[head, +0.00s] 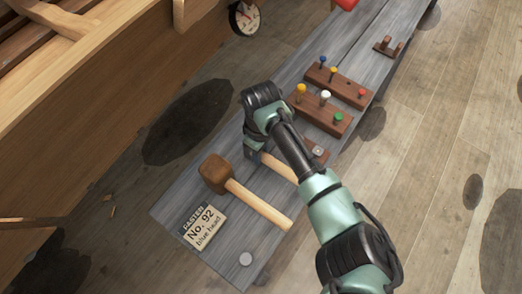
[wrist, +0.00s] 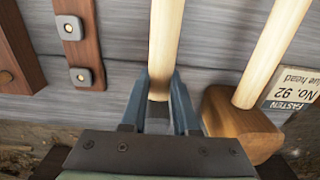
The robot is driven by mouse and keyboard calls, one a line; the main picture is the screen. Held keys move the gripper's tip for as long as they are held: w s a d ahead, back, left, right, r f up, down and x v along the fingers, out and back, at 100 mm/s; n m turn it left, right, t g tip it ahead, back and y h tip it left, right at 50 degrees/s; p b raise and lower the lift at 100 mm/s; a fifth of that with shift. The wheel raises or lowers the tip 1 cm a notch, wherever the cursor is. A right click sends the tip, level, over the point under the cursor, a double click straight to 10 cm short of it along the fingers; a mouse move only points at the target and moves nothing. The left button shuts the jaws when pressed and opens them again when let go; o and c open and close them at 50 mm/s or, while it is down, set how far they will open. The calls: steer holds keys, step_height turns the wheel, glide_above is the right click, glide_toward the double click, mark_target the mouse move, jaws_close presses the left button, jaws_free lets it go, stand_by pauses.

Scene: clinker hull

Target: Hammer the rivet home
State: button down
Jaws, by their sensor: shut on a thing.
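My gripper (head: 256,152) is shut on a pale wooden handle (wrist: 166,45), which also shows in the head view (head: 279,168). The head of this held tool is hidden behind my gripper. A mallet with a brown wooden head (head: 214,173) and pale handle (head: 259,205) lies beside it on the grey bench (head: 185,190); its head shows in the wrist view (wrist: 243,130). A blue-headed rivet (head: 322,61) stands in the farthest of the brown rivet boards, left of a yellow one and a red one. A card (head: 204,227) reads "FASTEN No. 92 blue head".
A second board (head: 312,108) holds yellow, white and green heads. A nearer board with metal plates (wrist: 73,50) is partly hidden by my arm. A small brown rack (head: 388,47) and red object (head: 346,4) stand farther back.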

steer(key=shift+r+p, duration=0.65)
steer(key=shift+p, duration=0.15)
step_height(320, 180, up, 8)
steer(key=p, duration=0.8)
steer(key=shift+r+p, duration=0.1)
steer(key=shift+p, duration=0.25)
steer(key=c, duration=1.3)
jaws_free()
jaws_close()
